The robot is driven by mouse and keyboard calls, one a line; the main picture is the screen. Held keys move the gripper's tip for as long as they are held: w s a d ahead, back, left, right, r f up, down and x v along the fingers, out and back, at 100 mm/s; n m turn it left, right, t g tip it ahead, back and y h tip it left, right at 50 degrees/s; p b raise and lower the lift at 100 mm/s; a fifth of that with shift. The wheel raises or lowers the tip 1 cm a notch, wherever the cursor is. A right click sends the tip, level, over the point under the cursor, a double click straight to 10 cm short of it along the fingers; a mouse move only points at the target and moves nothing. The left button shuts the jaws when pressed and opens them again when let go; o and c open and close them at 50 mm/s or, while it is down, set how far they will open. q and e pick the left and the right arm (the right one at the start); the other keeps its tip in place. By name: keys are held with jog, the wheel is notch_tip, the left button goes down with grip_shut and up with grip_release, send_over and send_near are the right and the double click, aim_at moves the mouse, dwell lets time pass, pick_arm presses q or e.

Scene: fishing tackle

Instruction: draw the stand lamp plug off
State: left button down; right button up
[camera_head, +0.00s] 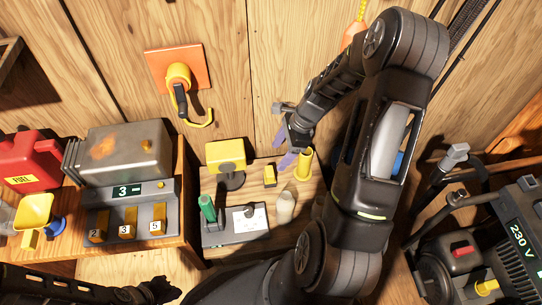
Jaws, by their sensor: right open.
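No plug is clearly recognisable as the stand lamp's. A yellow lamp-like box on a dark round foot (226,153) stands at the back of the bench. A small yellow piece (487,286) sits on the dark machine marked 230 V (520,240) at the lower right; I cannot tell whether it is a plug. My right gripper (295,163) is open and empty, its pale purple fingers above the bench beside a yellow cylinder (304,164). My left gripper (158,291) is dark and low at the bottom left; its jaws are unclear.
An orange wall plate (158,66) carries a yellow and black fitting with a hook. A metal box (128,152), a numbered unit (125,212), a red fuel can (28,163) and a yellow funnel (34,211) stand left. A grey tray (232,236) and pale bottle (285,207) occupy the bench.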

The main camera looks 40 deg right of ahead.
aim_at(270, 171)
pick_arm(q)
jog(key=f+b, duration=0.1)
jog(key=w+f, duration=0.1)
jog(key=f+b, duration=0.1)
jog(key=shift+w+a+f+b, duration=0.25)
jog(key=shift+a+f+b, duration=0.1)
jog(key=shift+f, duration=0.05)
pick_arm(e)
jog(key=f, duration=0.3)
jog(key=shift+w+f, duration=0.35)
jog(key=shift+f, duration=0.05)
jog(key=shift+b+x, duration=1.6)
jog(key=shift+x, duration=2.35)
pick_arm(q)
jog(key=f, duration=0.3)
jog(key=shift+w+f, duration=0.2)
jog(key=shift+w, duration=0.05)
pick_arm(e)
jog(key=shift+c, duration=0.4)
